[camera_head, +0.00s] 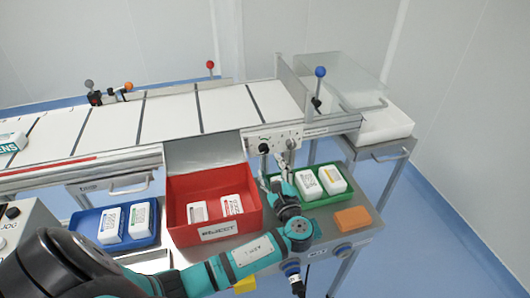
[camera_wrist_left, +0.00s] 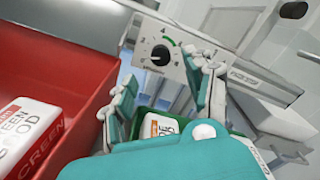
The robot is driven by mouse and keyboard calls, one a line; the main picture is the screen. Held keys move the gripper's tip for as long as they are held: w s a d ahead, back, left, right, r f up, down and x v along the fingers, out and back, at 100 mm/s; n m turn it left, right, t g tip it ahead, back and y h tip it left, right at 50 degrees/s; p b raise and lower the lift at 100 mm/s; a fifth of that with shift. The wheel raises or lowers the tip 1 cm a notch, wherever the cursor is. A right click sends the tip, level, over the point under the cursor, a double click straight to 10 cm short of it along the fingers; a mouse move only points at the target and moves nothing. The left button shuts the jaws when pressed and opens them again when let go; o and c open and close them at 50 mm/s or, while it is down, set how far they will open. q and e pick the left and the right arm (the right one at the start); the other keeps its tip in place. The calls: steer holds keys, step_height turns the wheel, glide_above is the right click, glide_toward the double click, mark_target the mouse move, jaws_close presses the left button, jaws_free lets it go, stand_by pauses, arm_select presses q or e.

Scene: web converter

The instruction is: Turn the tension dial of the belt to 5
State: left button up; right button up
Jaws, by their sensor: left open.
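The tension dial is a round black knob (camera_head: 264,148) on a pale panel (camera_head: 285,137) at the front of the belt. In the left wrist view the knob (camera_wrist_left: 160,54) has marks around it and a green arc at its upper side; I cannot read its setting reliably. My left gripper (camera_head: 277,166) is in front of and below the panel, above the green tray. In the left wrist view its fingers (camera_wrist_left: 167,80) are spread with nothing between them, and the dial shows beyond them, apart from the fingers. My right gripper is not in view.
A green tray (camera_head: 318,203) with white packs, an orange block (camera_head: 353,219) and a blue tray (camera_head: 88,239) are nearby. The white belt (camera_head: 170,115) runs behind, with a clear guard (camera_head: 345,75) at right.

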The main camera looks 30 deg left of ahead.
mark_target(264, 151)
arm_select(q)
steer(key=x, duration=0.7)
steer(key=shift+w+a, duration=0.1)
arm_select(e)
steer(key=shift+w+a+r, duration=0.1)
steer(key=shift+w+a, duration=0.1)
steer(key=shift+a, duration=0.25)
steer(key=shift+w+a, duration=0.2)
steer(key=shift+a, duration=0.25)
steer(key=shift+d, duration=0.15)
arm_select(q)
steer(key=shift+c, duration=0.5)
jaws_close()
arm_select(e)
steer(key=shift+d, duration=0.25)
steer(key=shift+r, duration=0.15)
